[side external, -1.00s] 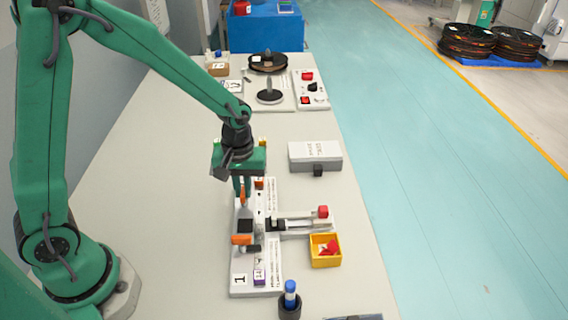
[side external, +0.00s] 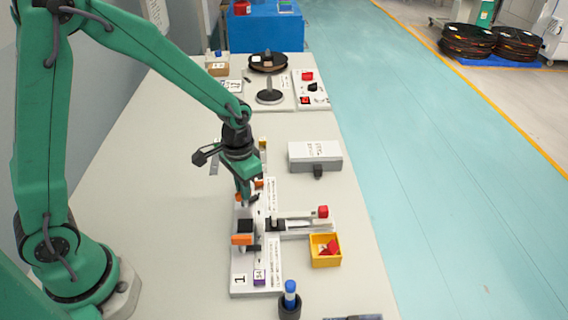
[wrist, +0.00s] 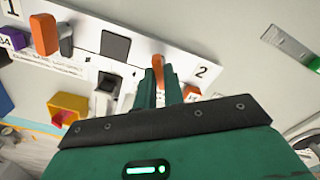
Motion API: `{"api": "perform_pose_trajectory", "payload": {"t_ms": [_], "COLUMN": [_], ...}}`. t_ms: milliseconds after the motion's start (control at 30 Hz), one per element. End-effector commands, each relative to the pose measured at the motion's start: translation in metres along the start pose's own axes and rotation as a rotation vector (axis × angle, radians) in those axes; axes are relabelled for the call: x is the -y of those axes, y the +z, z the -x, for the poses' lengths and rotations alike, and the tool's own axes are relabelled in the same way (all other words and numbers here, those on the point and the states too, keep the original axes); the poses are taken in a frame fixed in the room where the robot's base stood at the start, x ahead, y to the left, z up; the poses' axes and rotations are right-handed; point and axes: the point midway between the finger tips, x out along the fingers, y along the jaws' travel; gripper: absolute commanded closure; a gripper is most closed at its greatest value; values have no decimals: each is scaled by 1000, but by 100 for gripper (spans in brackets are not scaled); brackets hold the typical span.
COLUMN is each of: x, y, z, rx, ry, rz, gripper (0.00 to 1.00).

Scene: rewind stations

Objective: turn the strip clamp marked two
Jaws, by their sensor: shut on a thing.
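The strip clamp marked two shows its orange handle (wrist: 157,66) beside the printed 2 in the wrist view. In the side view its orange part (side external: 239,198) is small and partly covered. My gripper (wrist: 165,84) is shut on this handle, with a green finger on each side; it points down at the far end of the white station board (side external: 240,280) in the side view (side external: 247,196). The clamp's dark bar is mostly hidden by my fingers. The other strip clamp, by the 1, has an orange handle (side external: 241,240) and stands free of my gripper.
A yellow bin (side external: 325,259) with red pieces and a blue-capped bottle (side external: 290,295) stand near the board. A grey-white box (side external: 315,155) sits to its right. A reel station (side external: 270,95) is farther back. Bare table lies between them.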

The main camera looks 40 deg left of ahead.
Motion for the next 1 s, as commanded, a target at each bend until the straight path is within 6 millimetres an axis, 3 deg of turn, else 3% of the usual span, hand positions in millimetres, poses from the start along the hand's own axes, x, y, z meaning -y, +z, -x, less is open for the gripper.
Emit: {"api": "perform_pose_trajectory", "payload": {"t_ms": [500,1000], "x": [0,0], "y": [0,0], "z": [0,0], "rx": [1,1], "ry": [0,0], "rz": [-455,-612], "gripper": [100,100]}}
